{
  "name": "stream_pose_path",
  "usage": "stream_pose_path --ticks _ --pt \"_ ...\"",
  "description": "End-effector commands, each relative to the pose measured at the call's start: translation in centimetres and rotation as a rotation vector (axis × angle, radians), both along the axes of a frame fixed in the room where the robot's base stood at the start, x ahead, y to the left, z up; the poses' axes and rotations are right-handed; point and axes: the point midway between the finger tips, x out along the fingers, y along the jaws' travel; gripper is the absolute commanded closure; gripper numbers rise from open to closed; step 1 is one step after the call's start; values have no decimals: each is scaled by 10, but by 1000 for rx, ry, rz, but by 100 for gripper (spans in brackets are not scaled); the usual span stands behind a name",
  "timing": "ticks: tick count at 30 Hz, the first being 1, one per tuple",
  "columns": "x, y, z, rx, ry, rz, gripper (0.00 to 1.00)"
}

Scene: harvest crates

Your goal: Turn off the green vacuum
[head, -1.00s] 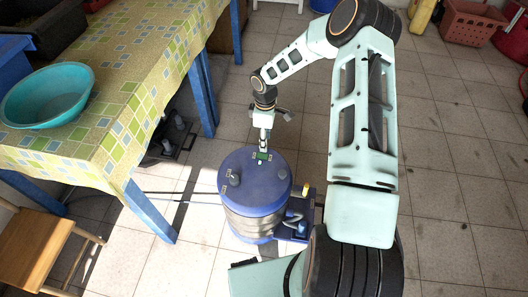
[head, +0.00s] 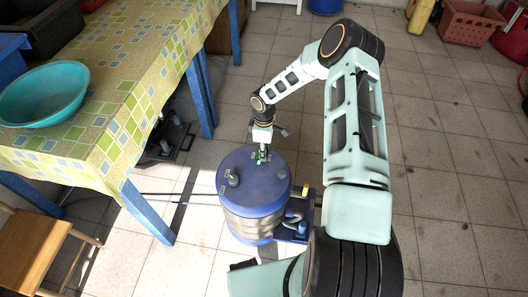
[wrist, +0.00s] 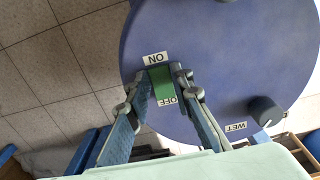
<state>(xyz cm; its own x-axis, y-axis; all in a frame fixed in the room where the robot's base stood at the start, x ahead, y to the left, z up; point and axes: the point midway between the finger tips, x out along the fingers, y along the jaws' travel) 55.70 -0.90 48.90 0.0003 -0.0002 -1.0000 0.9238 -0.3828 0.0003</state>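The vacuum (head: 253,190) is a blue drum with a metal band, standing on the floor; its lid (wrist: 225,55) fills much of the wrist view. On the lid is a green switch (wrist: 161,82) with an ON label (wrist: 155,58) at one end and a partly covered OFF label (wrist: 168,101) at the other. My gripper (wrist: 161,74) is partly open. Its two fingertips are apart, one on each side of the switch, close to the lid. I cannot tell whether they touch it. In the head view my gripper (head: 262,159) is at the lid's far part.
A dark dial (wrist: 265,110) with a WET label is on the lid. A table (head: 130,110) with a checked cloth and blue legs stands left, bearing a turquoise basin (head: 45,95). A wooden chair (head: 30,250) is front left. The tiled floor on the right is mostly clear.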

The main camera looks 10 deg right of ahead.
Motion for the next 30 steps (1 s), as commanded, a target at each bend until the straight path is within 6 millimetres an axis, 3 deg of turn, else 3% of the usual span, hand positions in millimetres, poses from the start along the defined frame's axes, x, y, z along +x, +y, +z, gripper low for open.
stream_pose_path --ticks 5,30 --pt "0 0 0 0 0 0 100" --pt "3 7 1 -242 99 0 100"
